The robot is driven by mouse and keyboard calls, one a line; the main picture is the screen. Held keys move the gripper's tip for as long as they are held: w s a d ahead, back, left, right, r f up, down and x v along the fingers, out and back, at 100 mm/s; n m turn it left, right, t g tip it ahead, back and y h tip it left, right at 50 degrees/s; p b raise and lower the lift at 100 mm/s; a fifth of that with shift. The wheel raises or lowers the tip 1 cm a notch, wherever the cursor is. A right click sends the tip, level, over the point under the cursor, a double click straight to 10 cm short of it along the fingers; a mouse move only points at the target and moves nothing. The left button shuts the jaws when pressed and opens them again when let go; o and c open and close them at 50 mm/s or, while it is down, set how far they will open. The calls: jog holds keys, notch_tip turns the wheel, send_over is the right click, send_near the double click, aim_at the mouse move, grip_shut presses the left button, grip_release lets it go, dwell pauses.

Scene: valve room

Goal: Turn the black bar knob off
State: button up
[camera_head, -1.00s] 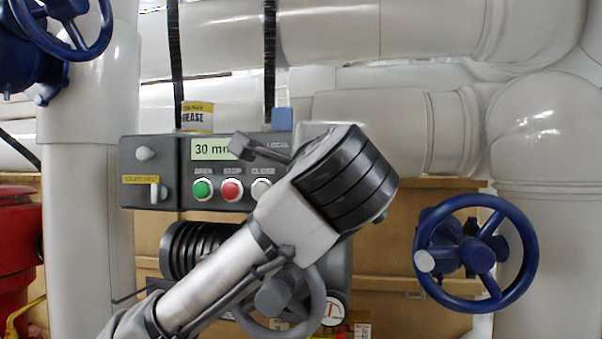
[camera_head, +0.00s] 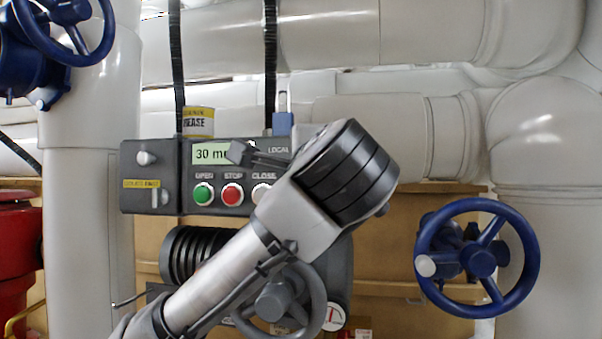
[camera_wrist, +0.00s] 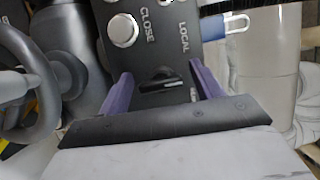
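The black bar knob (camera_wrist: 158,84) is on the dark control box by the LOCAL label, seen in the wrist view. My gripper (camera_wrist: 160,73) is open, with one purple finger on each side of the knob. I cannot tell whether either finger touches it. In the head view, my gripper (camera_head: 256,155) reaches across the right part of the control box (camera_head: 150,200) and hides the knob there.
The box has a lit display (camera_head: 208,152), a green OPEN button (camera_head: 202,194), a red STOP button (camera_head: 232,194) and a white CLOSE button (camera_wrist: 123,30). A blue padlock (camera_head: 282,124) sits at its top. A grey handwheel (camera_head: 320,300) is below; a blue handwheel (camera_head: 533,250) stands right.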

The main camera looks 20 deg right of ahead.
jog(key=shift+s, duration=0.1)
jog(key=s+a+b, duration=0.2)
jog(key=s+b, duration=0.3)
jog(key=s, duration=0.8)
jog(key=shift+s+a+b, duration=0.2)
jog(key=shift+a+b, duration=0.15)
jog(key=shift+a, duration=0.05)
